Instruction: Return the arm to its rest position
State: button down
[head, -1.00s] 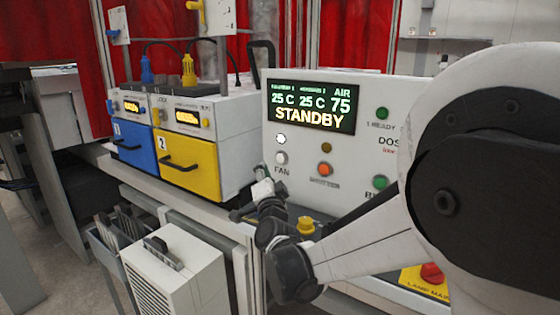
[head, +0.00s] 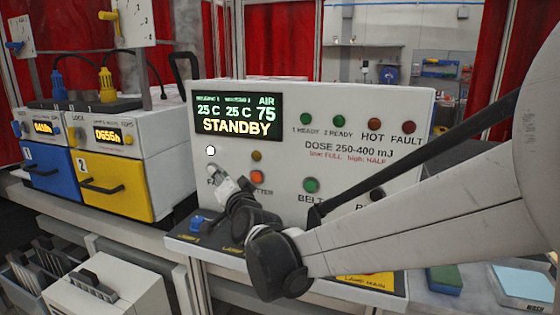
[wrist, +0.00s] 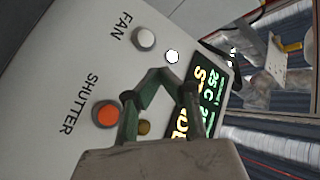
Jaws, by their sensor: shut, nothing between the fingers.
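My arm reaches in from the right in the head view, across the front of the white control panel (head: 380,110). My gripper (head: 213,172) is at the panel's lower left, near the white FAN button and the orange SHUTTER button (head: 257,177). In the wrist view my gripper (wrist: 170,78) is shut and empty, its fingertips near a lit white lamp (wrist: 172,56). The FAN button (wrist: 144,38) and the SHUTTER button (wrist: 106,114) lie beside the fingers. I cannot tell whether the fingertips touch the panel.
The display (head: 237,116) reads STANDBY. A blue drawer unit (head: 48,172) and a yellow one (head: 115,185) stand left of the panel. A white box (head: 110,288) is below at left. A blue-green block (head: 444,280) and a pale pad (head: 520,284) lie at right.

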jog(key=s+d+f+n+g+h, duration=0.1)
jog(key=s+d+n+g+h, duration=0.1)
jog(key=s+d, duration=0.5)
jog(key=s+d+f+n+g+h, duration=0.15)
jog(key=s+d, duration=0.25)
jog(key=d, duration=0.8)
jog(key=s+d+f+g+h, duration=0.2)
jog(key=s+d+f, duration=0.3)
jog(key=s+d, duration=0.4)
jog(key=s+d+f+g+h, duration=0.3)
jog(key=s+d, duration=0.5)
jog(key=s, duration=0.4)
notch_tip(320, 180, down, 3)
jog(key=shift+s+d+r+g, duration=0.15)
jog(key=shift+d+r+g, duration=0.05)
jog(key=shift+d+g, duration=0.2)
jog(key=c, duration=2.5)
grip_release()
